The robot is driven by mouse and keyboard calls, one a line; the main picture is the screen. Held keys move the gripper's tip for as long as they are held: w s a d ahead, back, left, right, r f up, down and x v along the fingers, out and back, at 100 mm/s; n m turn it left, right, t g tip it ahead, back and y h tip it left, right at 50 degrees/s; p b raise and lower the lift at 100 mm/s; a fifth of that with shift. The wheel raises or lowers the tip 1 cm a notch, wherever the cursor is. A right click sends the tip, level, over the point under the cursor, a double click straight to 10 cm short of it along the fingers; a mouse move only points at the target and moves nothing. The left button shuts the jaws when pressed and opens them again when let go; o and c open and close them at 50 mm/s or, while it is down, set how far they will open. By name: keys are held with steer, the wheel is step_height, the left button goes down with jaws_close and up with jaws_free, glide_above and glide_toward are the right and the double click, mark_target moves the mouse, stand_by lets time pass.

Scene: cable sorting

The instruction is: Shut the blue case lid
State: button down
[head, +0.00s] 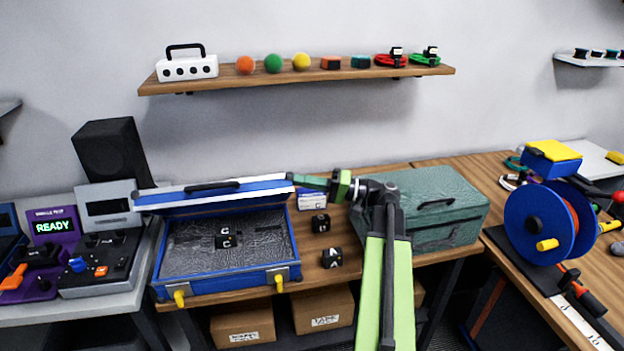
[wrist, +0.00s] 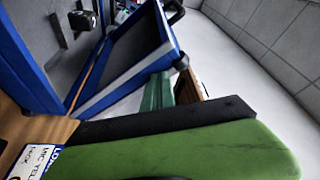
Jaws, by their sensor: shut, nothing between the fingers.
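The blue case (head: 225,281) stands on the wooden bench at the left, with its grey padded inside showing. Its blue lid (head: 258,187) is partly open, tilted over the back of the case, with a dark handle on it. The case's lower part (wrist: 28,62) and the lid (wrist: 165,40) also show in the wrist view, with a gap between them. A black cube marked C (head: 228,239) lies in the case. My gripper (head: 294,178) is shut and empty at the lid's right end. I cannot tell whether it touches the lid.
Two black cubes (head: 321,223) (head: 332,258) sit right of the case. A green toolbox (head: 440,207) stands behind my arm. A labelled box (head: 312,199) is behind the cubes. Consoles (head: 100,262) stand to the left. A shelf (head: 300,75) hangs above. Yellow latches (head: 179,298) hang at the case front.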

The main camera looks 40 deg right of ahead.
steer(key=shift+a, duration=0.4)
